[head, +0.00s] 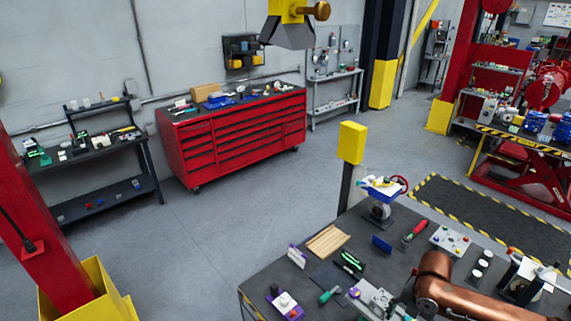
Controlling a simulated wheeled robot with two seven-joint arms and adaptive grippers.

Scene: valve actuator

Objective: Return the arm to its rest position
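A copper-coloured link of my arm (470,294) reaches in from the lower right, over the near workbench (262,272). No gripper fingers can be made out on it, and the arm hides part of the bench. My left arm and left gripper are not in view. A small valve assembly (381,188) with a blue and white body and a red handwheel (401,184) stands upright at the bench's far side.
The bench holds a wooden block (328,241), a red-handled tool (415,231), a green-handled tool (329,295) and a button panel (450,240). A yellow-topped post (352,143) stands behind it. A red tool cabinet (235,137) is farther back. Open floor (225,225) lies between.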

